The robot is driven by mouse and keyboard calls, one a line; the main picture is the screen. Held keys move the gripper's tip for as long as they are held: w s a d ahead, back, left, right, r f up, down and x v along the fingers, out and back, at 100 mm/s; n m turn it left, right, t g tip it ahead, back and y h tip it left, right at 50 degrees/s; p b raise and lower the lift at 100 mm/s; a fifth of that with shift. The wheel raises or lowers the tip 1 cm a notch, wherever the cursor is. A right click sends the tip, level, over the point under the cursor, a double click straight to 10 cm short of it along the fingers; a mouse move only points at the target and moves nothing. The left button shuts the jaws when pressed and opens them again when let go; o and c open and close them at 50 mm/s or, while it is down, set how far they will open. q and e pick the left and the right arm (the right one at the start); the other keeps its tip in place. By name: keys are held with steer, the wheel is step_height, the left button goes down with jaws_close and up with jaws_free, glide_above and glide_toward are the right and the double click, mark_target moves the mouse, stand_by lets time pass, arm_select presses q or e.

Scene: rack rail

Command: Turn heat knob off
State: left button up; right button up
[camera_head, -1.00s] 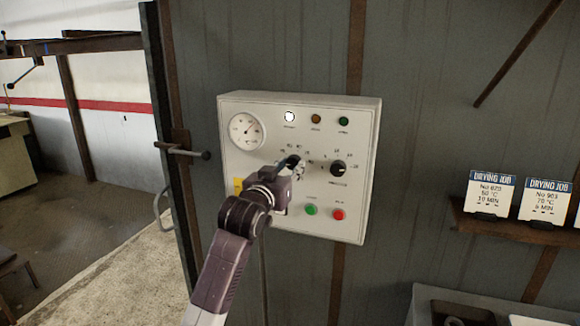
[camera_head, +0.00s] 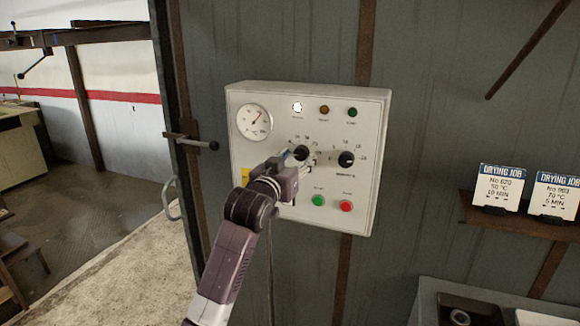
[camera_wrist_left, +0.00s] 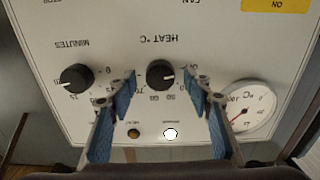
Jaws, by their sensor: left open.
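The control panel (camera_head: 275,232) is a white box on the grey wall. Its black heat knob (camera_head: 301,152) sits left of the minutes knob (camera_head: 346,159). My left gripper (camera_head: 298,164) is in front of the panel, just below the heat knob in the head view and covering part of its scale. The left wrist view is upside down; there the heat knob (camera_wrist_left: 160,75) shows between the open blue-padded fingers of my left gripper (camera_wrist_left: 160,84), with a gap on each side. The knob's pointer mark is too small to read surely. My right gripper is not in view.
A dial gauge (camera_head: 254,123) and a row of lamps sit above the knobs; the white lamp (camera_head: 297,107) is lit. Green (camera_head: 318,200) and red (camera_head: 346,206) buttons are below. A door handle (camera_head: 172,200) is left of the panel, and a shelf (camera_head: 520,229) with cards is right.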

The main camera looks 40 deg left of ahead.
arm_select(q)
steer(key=v, duration=1.1)
steer(key=shift+s, duration=0.2)
steer(key=shift+f, duration=0.1)
